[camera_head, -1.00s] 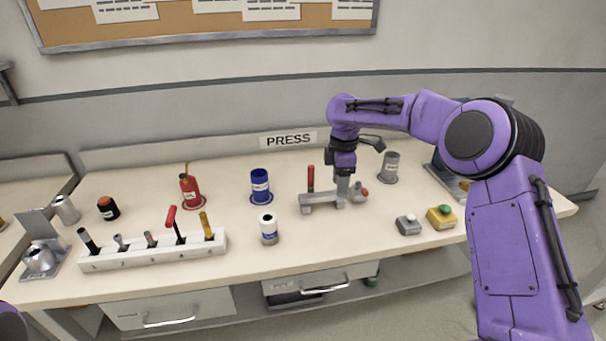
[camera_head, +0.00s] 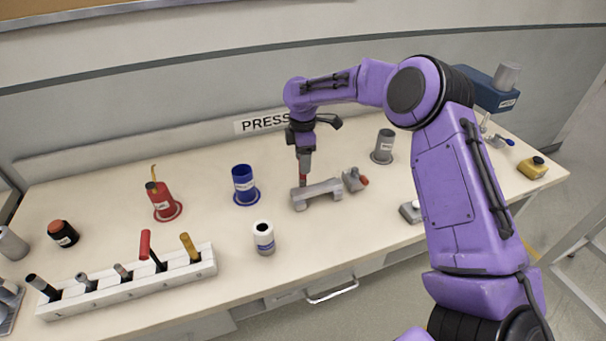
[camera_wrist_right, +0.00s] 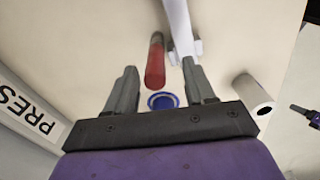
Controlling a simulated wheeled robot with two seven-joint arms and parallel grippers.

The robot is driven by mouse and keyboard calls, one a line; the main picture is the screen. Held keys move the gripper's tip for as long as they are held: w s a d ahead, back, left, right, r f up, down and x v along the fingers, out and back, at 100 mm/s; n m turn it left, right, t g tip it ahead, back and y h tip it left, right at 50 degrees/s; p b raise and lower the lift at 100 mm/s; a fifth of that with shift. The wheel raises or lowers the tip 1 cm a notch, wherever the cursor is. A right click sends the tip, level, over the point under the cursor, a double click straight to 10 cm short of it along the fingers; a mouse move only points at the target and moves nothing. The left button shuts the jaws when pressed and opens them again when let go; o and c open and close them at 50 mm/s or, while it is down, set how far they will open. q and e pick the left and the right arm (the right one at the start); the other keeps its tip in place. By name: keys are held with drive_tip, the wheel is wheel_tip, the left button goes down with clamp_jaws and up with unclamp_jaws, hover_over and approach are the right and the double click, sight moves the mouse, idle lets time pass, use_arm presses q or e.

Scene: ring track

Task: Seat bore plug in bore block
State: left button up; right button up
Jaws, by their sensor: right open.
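The grey block also shows there as a pale bar (camera_wrist_right: 180,28). The pin's lower end is hidden. My left gripper is not in view.
A white cylinder (camera_head: 264,238) stands in front of the grey block, and a blue cup (camera_head: 244,184) stands to its left. A small grey red-tipped piece (camera_head: 354,179) and a grey cylinder (camera_head: 383,146) are to the right. A white tool rack (camera_head: 130,286) lies front left.

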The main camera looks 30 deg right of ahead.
sight(303, 178)
drive_tip(key=f, duration=0.3)
drive_tip(key=f+p, duration=0.1)
drive_tip(key=shift+w+d+f, duration=0.1)
drive_tip(key=shift+w+f, duration=0.3)
drive_tip(key=shift+s+f, duration=0.1)
drive_tip(key=shift+f, duration=0.05)
drive_tip(key=shift+s, duration=0.1)
clamp_jaws()
